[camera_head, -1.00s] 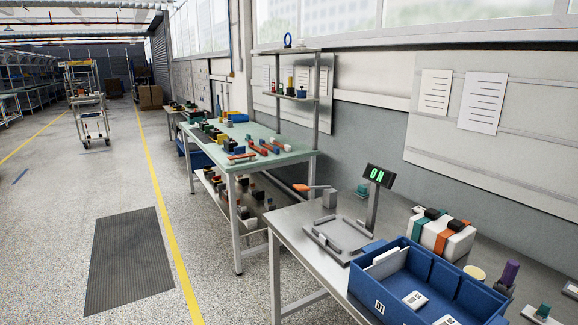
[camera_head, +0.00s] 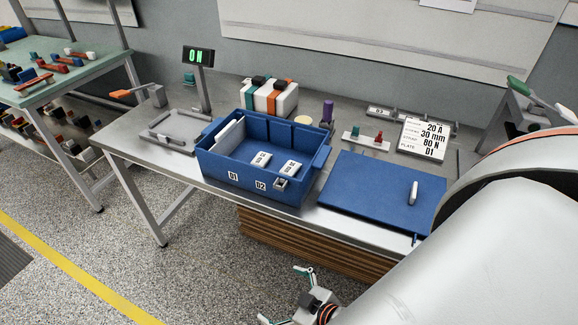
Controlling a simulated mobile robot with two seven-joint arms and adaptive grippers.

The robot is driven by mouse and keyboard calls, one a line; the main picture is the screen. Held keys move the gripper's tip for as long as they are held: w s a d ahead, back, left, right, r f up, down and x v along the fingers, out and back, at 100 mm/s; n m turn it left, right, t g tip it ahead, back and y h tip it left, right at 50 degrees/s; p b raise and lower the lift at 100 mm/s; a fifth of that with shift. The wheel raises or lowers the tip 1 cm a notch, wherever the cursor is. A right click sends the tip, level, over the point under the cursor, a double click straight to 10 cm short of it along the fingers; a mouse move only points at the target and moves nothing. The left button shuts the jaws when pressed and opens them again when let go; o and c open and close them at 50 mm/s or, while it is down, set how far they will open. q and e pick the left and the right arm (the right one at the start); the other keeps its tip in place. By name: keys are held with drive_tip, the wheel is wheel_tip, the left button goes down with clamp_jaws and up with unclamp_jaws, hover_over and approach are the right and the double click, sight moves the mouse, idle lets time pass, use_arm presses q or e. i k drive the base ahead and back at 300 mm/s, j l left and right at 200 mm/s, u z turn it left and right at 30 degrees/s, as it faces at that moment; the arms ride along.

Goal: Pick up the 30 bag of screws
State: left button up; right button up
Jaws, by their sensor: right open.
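Two small white packets with dark printed labels lie in the right compartment of the blue bin (camera_head: 222,163) on the steel workbench. One is the left packet (camera_head: 260,159), the other the right packet (camera_head: 290,168). Their print is too small for me to tell which is the 30 bag of screws. My right gripper (camera_head: 284,296) is at the bottom of the view, open and empty. It is in front of the bench, over the floor and apart from the bin. My left gripper is not in view.
A blue panel (camera_head: 360,190) with a light handle lies right of the bin. A white sign (camera_head: 423,140) reads 20 A, 30 mm, 80 N. My white arm blocks the lower right.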

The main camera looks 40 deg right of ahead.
sight(291, 168)
drive_tip(key=i+z, duration=0.1)
drive_tip(key=z, duration=1.75)
drive_tip(key=j+z, duration=0.4)
drive_tip(key=i+j+u, duration=0.15)
drive_tip(key=u, duration=0.2)
drive_tip(key=i, duration=0.05)
